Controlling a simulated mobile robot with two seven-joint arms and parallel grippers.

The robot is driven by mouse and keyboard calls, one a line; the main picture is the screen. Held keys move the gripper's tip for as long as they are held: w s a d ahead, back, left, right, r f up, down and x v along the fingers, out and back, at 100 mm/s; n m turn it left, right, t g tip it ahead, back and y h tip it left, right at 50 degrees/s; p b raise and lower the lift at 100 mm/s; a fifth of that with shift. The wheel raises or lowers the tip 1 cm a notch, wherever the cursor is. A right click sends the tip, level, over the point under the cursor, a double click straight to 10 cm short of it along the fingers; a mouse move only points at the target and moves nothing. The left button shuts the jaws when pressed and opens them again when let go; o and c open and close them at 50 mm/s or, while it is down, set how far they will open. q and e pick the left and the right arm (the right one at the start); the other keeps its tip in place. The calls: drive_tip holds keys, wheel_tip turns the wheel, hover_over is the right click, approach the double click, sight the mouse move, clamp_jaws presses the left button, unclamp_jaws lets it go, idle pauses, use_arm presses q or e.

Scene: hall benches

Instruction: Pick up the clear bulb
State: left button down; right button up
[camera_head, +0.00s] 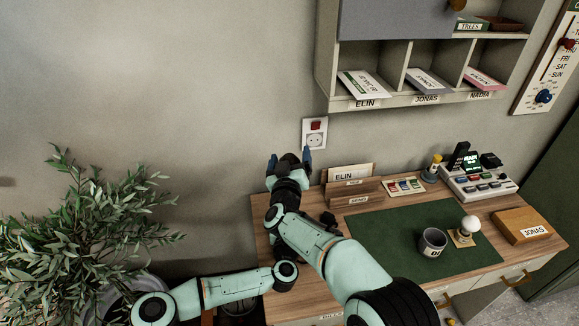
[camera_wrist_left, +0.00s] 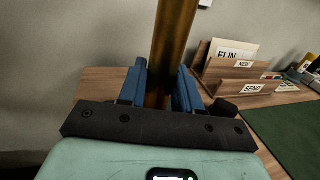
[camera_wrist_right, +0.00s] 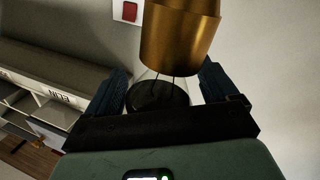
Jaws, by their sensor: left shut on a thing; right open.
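The clear bulb (camera_wrist_right: 168,82) shows in the right wrist view as clear glass with two thin dark wires inside, below a brass sleeve (camera_wrist_right: 180,38). My right gripper (camera_wrist_right: 163,70) is open, with one finger on each side of the glass; I cannot tell whether they touch it. In the head view my right gripper (camera_head: 290,158) is in front of the wall socket, and the bulb cannot be made out there. My left gripper (camera_wrist_left: 162,70) is shut on an upright brass stem (camera_wrist_left: 173,40) above the wooden desk. In the head view it is largely hidden by my right arm.
A letter sorter (camera_head: 352,190) stands right of my grippers. On the green mat (camera_head: 385,240) are a dark mug (camera_head: 432,242) and a white round bulb (camera_head: 470,224) on a tan pad. A wall rack (camera_head: 398,103) hangs above; a leafy plant (camera_head: 75,225) stands left.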

drive_tip(key=shift+w, duration=0.15)
drive_tip(key=c, duration=0.8)
drive_tip(key=shift+c, duration=0.2)
wheel_tip(320, 180, up, 10)
drive_tip(key=shift+r, duration=0.1)
use_arm(q)
drive_tip(key=c, duration=0.7)
unclamp_jaws()
